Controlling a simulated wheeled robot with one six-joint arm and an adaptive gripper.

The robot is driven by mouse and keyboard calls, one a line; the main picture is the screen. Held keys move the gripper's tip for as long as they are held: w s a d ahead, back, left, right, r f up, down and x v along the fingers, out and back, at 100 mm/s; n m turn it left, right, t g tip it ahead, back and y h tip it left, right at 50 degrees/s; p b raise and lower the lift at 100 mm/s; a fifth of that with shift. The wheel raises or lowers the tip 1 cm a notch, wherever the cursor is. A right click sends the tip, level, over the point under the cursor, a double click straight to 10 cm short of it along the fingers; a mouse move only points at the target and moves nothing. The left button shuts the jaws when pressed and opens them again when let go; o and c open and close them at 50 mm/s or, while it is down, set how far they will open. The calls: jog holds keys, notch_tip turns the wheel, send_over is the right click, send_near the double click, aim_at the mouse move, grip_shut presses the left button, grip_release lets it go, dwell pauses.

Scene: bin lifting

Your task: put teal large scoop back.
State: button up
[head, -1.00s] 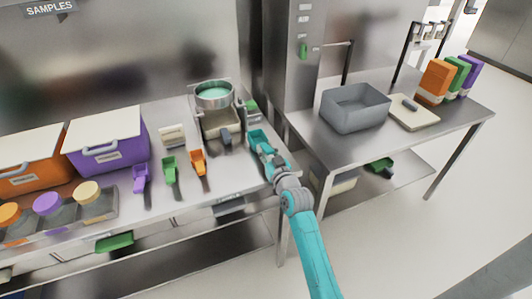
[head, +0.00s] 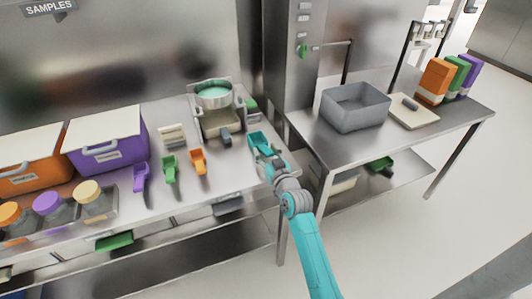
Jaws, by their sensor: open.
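The teal large scoop (head: 258,139) lies on the steel counter near its right end, to the right of the orange scoop. My gripper (head: 270,158) is at the handle end of the teal scoop, on the side toward me. It is open. The gripper partly hides the handle, and I cannot tell whether the fingers touch it.
Purple (head: 141,178), green (head: 169,168) and orange (head: 198,160) scoops lie in a row to the left. A pot (head: 214,95) stands on a device behind. Lidded purple (head: 107,145) and orange (head: 30,165) bins stand further left. A grey bin (head: 355,107) is on the right table.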

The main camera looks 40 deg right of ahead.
jog(key=s+a+f+y, duration=0.1)
jog(key=s+a+f, duration=0.2)
jog(key=s+a, duration=0.5)
jog(key=s+a+f+g, duration=0.1)
jog(key=s+a+f, duration=0.15)
jog(key=s, duration=1.05)
jog(key=s+a+f+y, duration=0.1)
jog(key=s+a+f, duration=0.1)
jog(key=s+a, duration=0.65)
jog(key=s+a+r+n+y, duration=0.1)
jog(key=s+a+r, duration=0.1)
jog(key=s, duration=0.8)
jog(key=s+a+r+n+g+y, duration=0.1)
jog(key=s+a+r+n+y, duration=0.1)
jog(key=s, duration=0.8)
jog(key=shift+a+r+g, duration=0.25)
jog(key=shift+r+g, duration=0.05)
jog(key=shift+r, duration=0.6)
jog(key=shift+s, duration=0.1)
